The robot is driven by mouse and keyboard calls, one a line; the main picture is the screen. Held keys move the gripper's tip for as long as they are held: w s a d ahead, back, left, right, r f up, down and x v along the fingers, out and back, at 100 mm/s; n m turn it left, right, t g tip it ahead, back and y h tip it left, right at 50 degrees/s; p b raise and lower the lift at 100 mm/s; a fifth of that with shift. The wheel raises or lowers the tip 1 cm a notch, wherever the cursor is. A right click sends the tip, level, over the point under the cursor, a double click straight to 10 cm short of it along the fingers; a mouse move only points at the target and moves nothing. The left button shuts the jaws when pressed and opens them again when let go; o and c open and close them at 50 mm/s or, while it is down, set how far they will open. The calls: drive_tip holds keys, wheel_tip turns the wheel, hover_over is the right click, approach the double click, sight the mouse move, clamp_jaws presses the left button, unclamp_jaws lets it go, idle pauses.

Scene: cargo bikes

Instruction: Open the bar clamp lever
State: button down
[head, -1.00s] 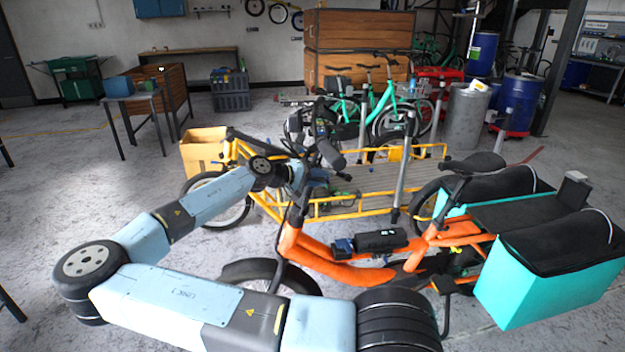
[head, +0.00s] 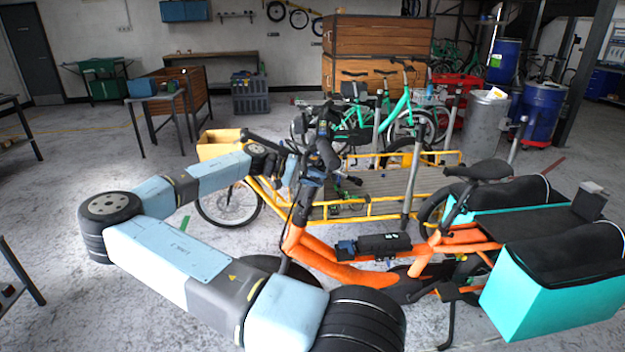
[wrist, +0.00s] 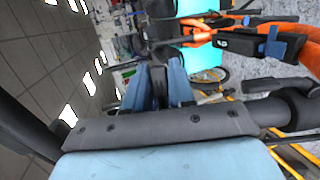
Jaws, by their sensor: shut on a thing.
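The orange cargo bike (head: 345,272) stands in front of me, with its black handlebars and stem (head: 325,125) upright at its front. My gripper (head: 308,172) is at the handlebar stem, partly hidden by my arm and the dark bar parts. In the wrist view, the two blue fingers of my gripper (wrist: 157,84) close around a narrow dark piece (wrist: 158,88), which appears to be the bar clamp lever. The lever's angle and the clamp itself are too small and dark to make out.
The yellow cargo bike (head: 375,205) stands close behind the orange one. Turquoise panniers (head: 555,280) and a black saddle (head: 478,170) are at the right. A grey bin (head: 485,125) and blue barrel (head: 540,110) stand farther back.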

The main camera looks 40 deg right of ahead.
drive_tip(key=shift+a+f, duration=0.25)
drive_tip(key=c, duration=1.2)
unclamp_jaws()
drive_tip(key=shift+o, duration=0.8)
drive_tip(key=shift+r, duration=0.1)
drive_tip(key=shift+d, duration=0.1)
drive_tip(key=shift+r, duration=0.1)
drive_tip(key=v, duration=1.3)
drive_tip(key=shift+w+a, duration=0.25)
drive_tip(key=shift+w, duration=0.05)
drive_tip(key=shift+r, duration=0.1)
drive_tip(key=shift+c, duration=0.4)
